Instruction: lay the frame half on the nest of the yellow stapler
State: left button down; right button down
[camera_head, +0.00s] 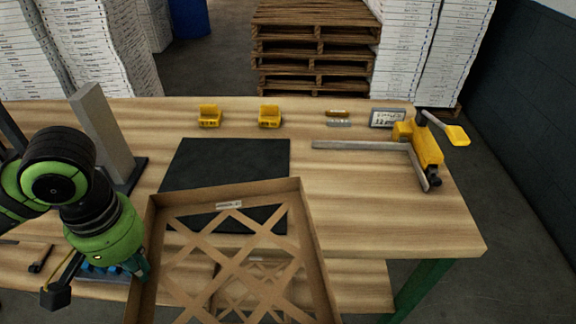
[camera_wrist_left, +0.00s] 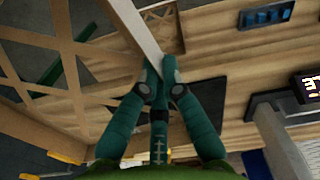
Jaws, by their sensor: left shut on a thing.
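The frame half (camera_head: 311,232) is a brown cardboard frame with a diagonal lattice. It is held up in front of the table, over its near edge and part of the black mat, and also shows in the left wrist view (camera_wrist_left: 60,60). My left gripper (camera_head: 143,275) is shut on its left wall; the wrist view shows both fingers (camera_wrist_left: 160,82) pinching the wall. The yellow stapler (camera_head: 428,147) stands at the table's right, apart from the frame half. Grey bars (camera_head: 365,145) reach left from it; I cannot tell exactly where its nest lies. My right gripper is out of view.
A black mat (camera_head: 235,160) lies mid-table. A grey upright post (camera_head: 103,130) stands at the left. Two small yellow holders (camera_head: 209,116) (camera_head: 270,116) and a small display (camera_head: 387,118) are along the back.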

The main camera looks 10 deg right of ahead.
aim_at(366, 187)
jog(key=k+u, duration=0.15)
jog(key=u, duration=0.25)
jog(key=k+u, duration=0.1)
jog(key=u, duration=0.3)
jog(key=k+j+u, duration=0.1)
jog(key=u, duration=0.3)
jog(key=k+l+u, duration=0.15)
jog(key=l, duration=0.25)
jog(key=k+l+u, duration=0.15)
jog(key=l, duration=0.2)
jog(key=k+l+u, duration=0.1)
jog(key=l, duration=0.25)
jog(key=k+l+u, duration=0.15)
jog(key=l, duration=0.2)
jog(key=k+l, duration=0.2)
jog(key=l, duration=0.15)
jog(key=k+l, duration=0.2)
jog(key=l, duration=0.2)
jog(key=k+l, duration=0.2)
jog(key=l, duration=0.15)
jog(key=k+l, duration=0.2)
jog(key=l, duration=0.15)
jog(key=k+l, duration=0.2)
jog(key=l, duration=0.2)
